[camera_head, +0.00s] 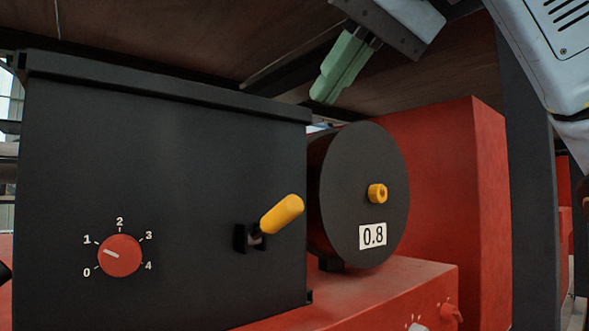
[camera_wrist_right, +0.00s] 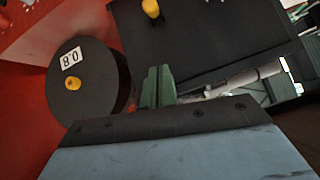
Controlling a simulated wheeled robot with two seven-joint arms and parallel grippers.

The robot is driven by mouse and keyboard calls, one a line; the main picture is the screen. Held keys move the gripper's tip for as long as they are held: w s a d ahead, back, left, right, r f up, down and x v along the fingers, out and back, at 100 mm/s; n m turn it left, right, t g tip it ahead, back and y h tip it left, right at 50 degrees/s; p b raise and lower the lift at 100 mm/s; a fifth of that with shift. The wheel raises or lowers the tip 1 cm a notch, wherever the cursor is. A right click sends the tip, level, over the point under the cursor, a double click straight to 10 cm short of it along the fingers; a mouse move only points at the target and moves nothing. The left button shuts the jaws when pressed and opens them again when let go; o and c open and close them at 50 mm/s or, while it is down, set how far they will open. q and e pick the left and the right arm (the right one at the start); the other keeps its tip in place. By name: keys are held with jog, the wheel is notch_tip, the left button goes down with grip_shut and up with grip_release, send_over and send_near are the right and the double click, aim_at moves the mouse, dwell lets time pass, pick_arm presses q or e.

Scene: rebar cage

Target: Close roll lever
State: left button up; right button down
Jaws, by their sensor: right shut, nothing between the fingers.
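The yellow lever (camera_head: 282,214) sticks out from a black bracket on the front of the black box (camera_head: 180,150) and tilts up to the right. Its yellow handle shows at the top edge of the right wrist view (camera_wrist_right: 151,8). Right of the box is a black roll (camera_head: 350,180) with a "0.8" label and a small yellow knob (camera_head: 377,194); the roll also shows in the right wrist view (camera_wrist_right: 88,90). My right gripper (camera_head: 325,92), with green fingers, is shut and empty above the roll, apart from the lever. It also shows in the right wrist view (camera_wrist_right: 157,72). My left gripper is not in view.
A red dial (camera_head: 120,255) marked 0 to 4 sits on the box's left front. A red block (camera_head: 450,180) stands behind the roll, on a red base (camera_head: 400,285). A brown panel (camera_head: 200,30) spans overhead. The space before the box looks clear.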

jog(key=p, duration=0.2)
send_over(272, 223)
jog(key=w+d, duration=0.2)
notch_tip(272, 223, down, 7)
jog(key=shift+s+a+f+b, duration=0.1)
jog(key=shift+s+f+b, duration=0.25)
jog(key=shift+f, duration=0.5)
jog(key=shift+s+d+f, duration=0.2)
jog(key=shift+s+f, duration=0.25)
jog(key=shift+f, duration=0.05)
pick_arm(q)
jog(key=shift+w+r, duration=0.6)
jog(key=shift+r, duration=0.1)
pick_arm(e)
jog(key=shift+a+f, duration=0.1)
jog(key=shift+f, duration=0.2)
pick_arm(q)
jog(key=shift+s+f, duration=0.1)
